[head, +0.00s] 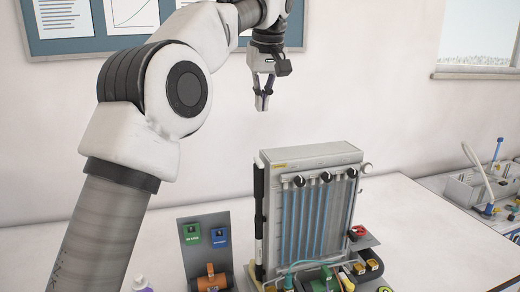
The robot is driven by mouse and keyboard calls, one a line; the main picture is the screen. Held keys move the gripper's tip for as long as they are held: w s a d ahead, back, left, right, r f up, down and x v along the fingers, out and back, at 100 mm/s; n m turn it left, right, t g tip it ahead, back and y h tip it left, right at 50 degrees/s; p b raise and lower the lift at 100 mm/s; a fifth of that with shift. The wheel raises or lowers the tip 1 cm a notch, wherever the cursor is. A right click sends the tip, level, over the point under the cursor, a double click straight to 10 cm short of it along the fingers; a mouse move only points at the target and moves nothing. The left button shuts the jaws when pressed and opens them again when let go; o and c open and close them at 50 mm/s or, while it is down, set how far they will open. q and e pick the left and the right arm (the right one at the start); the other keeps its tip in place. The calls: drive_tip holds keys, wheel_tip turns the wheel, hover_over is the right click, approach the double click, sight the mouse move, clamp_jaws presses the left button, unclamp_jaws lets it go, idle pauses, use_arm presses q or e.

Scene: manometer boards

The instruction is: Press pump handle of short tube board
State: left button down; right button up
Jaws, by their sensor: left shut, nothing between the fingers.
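A grey manometer board (318,225) with several blue tubes stands upright on the white table, right of centre. A black upright rod (259,215) runs along its left side. I cannot tell which part is the pump handle, or whether this is the short tube board. My left gripper (263,107) points down in front of the wall, above the board's top left in the picture. It is shut and empty, apart from the board. My right gripper is out of view.
A dark panel with a green block (192,233) and an orange part (211,279) stands left of the board. A red knob (357,232) is at its lower right. A tray of equipment (468,187) stands far right. The table between (425,235) is clear.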

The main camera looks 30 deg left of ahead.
use_arm(q)
approach(258, 160)
drive_tip(key=shift+w+a+f, duration=0.35)
drive_tip(key=shift+w+a, duration=0.05)
drive_tip(key=shift+a, duration=0.05)
drive_tip(key=x, duration=0.3)
drive_tip(key=s+p+x, duration=0.1)
drive_tip(key=x, duration=0.1)
drive_tip(key=shift+w+d+f, duration=0.1)
drive_tip(key=shift+f, duration=0.4)
drive_tip(key=shift+d, duration=0.15)
drive_tip(key=shift+f, duration=0.1)
